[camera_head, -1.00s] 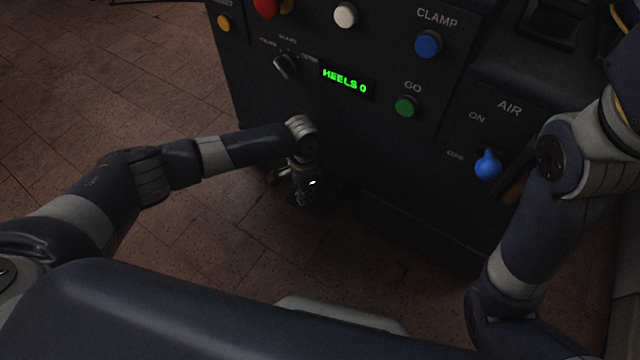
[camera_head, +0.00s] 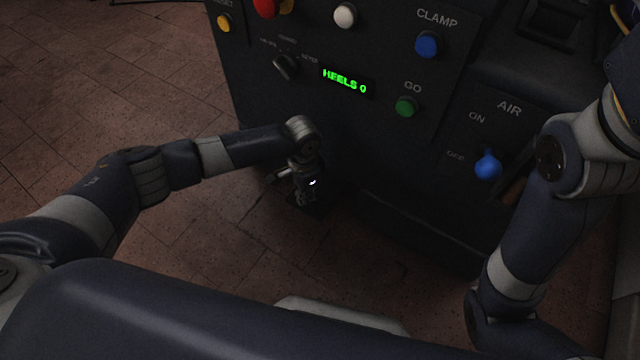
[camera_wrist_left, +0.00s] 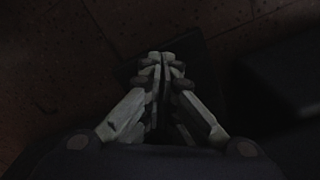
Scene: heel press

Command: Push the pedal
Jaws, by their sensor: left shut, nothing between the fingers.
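The pedal is a dark plate low at the foot of the black machine, very dim in the head view. In the left wrist view a dark flat shape, which looks like the pedal (camera_wrist_left: 196,46), lies under and beyond my fingertips. My left gripper (camera_head: 303,200) points down beside the machine's front, and its fingers are shut and empty. In the left wrist view its fingertips (camera_wrist_left: 166,60) are together over the dark plate. I cannot tell whether they touch it. My right gripper is out of view.
The machine front (camera_head: 300,100) carries a green display (camera_head: 345,81) reading "HEELS 0", a green GO button (camera_head: 405,107), a blue CLAMP button (camera_head: 428,44) and a blue AIR switch (camera_head: 488,165). Tiled floor (camera_head: 100,90) is open to the left.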

